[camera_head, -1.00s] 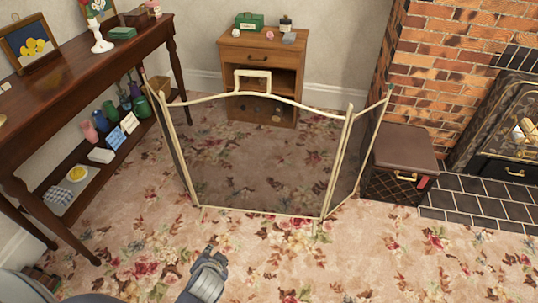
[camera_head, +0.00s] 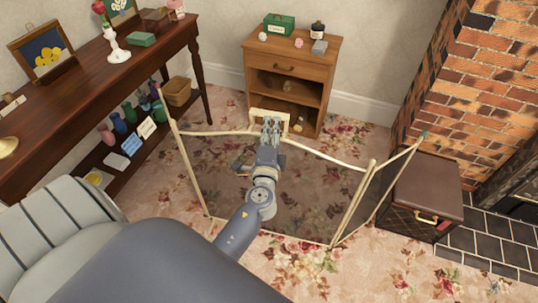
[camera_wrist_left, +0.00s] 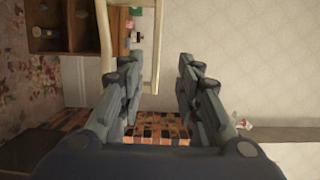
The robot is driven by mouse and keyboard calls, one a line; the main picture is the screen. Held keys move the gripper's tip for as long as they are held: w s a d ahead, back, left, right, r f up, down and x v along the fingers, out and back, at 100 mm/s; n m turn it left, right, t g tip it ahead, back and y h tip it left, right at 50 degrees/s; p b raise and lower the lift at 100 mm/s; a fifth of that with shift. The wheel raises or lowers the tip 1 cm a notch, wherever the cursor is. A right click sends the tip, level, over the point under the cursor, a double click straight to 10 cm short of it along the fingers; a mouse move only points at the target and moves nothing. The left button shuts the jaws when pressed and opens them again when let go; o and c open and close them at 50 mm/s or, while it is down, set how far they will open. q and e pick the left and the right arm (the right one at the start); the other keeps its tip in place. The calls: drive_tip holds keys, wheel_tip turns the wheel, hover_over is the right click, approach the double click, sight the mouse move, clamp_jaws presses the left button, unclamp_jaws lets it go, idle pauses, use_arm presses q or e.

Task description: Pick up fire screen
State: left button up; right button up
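The fire screen (camera_head: 325,155) stands upright and unfolded on the carpet, with a cream frame and dark see-through mesh panels. Its cream handle (camera_head: 287,112) rises from the middle of the top rail. My left gripper (camera_head: 271,125) is over the handle in the head view and hides part of it. In the left wrist view, the gripper (camera_wrist_left: 158,70) is open, and the handle's outer bar (camera_wrist_left: 157,45) shows between the spread fingers. Whether the fingers touch it cannot be told. My right gripper is not in view.
A wooden cabinet (camera_head: 290,68) stands behind the screen. A dark console table (camera_head: 85,88) with several items is on the left. A brown box (camera_head: 425,190) stands close to the screen's right panel, beside the dark hearth tiles (camera_head: 485,245) and brick fireplace (camera_head: 470,85).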

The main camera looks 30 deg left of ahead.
sight(274, 114)
use_arm(q)
drive_tip(key=shift+f+p+x, duration=0.15)
drive_tip(key=shift+p+x, duration=0.1)
drive_tip(key=shift+x, duration=1.5)
drive_tip(key=shift+f+p+x, duration=0.1)
drive_tip(key=shift+p+x, duration=0.15)
drive_tip(key=shift+x, duration=1.45)
clamp_jaws()
drive_tip(key=shift+r, duration=0.4)
drive_tip(key=shift+w+a+f, duration=0.1)
